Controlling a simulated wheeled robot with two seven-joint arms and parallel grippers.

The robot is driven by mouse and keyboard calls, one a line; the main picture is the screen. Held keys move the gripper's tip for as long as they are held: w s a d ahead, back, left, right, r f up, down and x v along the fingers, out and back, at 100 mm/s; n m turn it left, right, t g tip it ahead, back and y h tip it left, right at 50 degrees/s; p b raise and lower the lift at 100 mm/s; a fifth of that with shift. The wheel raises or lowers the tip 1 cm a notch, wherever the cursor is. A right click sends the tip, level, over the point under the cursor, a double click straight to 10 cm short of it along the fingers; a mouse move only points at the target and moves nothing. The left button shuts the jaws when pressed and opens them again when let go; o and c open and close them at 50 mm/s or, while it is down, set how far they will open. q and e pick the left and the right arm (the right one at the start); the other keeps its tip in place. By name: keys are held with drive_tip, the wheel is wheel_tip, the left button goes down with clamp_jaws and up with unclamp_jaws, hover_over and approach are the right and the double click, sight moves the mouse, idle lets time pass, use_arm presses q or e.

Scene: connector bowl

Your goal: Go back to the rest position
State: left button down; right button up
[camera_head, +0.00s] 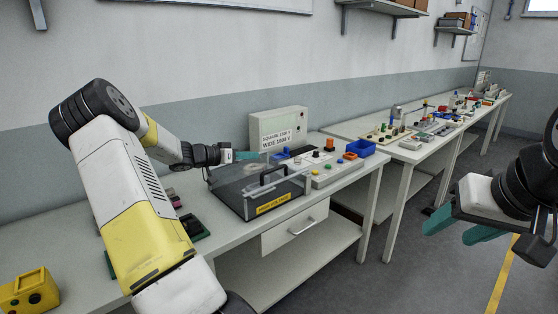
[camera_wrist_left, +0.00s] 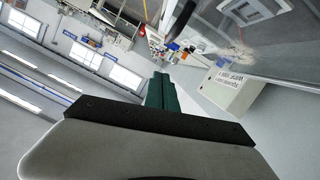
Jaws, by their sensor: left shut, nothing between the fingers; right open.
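My left gripper (camera_head: 246,155) is at the end of the left arm, which reaches in over the bench from the left. Its green fingers are shut and empty, just in front of the grey-white box with the printed label (camera_head: 278,129) and above the back of the clear-lidded case. In the left wrist view the green fingers (camera_wrist_left: 162,95) are together, with the labelled box (camera_wrist_left: 228,90) to their right. My right gripper (camera_head: 462,230) hangs at the right over the floor, away from the benches. Its green fingers are apart and hold nothing.
The clear-lidded case (camera_head: 226,192) with a black handle and yellow label stands on the near bench (camera_head: 236,228). A blue bin (camera_head: 361,147) and a grey control box with buttons (camera_head: 335,172) are to its right. A yellow device (camera_head: 29,291) sits at lower left. The floor (camera_head: 415,275) between benches and right arm is clear.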

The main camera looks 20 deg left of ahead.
use_arm(q)
drive_tip(key=s+d+r+m+g+y, duration=0.1)
drive_tip(key=s+d+r+g, duration=0.25)
drive_tip(key=s+d, duration=0.5)
drive_tip(key=s+d+r+g+y, duration=0.15)
drive_tip(key=s+d+g, duration=0.3)
drive_tip(key=d, duration=0.75)
drive_tip(key=s+d+r+n+t+y, duration=0.1)
drive_tip(key=s+d+r+n+y, duration=0.1)
drive_tip(key=s, duration=0.9)
drive_tip(key=s+d+r+n+y, duration=0.1)
drive_tip(key=s+r+n+y, duration=0.1)
drive_tip(key=s, duration=1)
drive_tip(key=shift+s+d+r+t, duration=0.15)
drive_tip(key=shift+s+d+t, duration=0.05)
drive_tip(key=shift+d+t, duration=0.2)
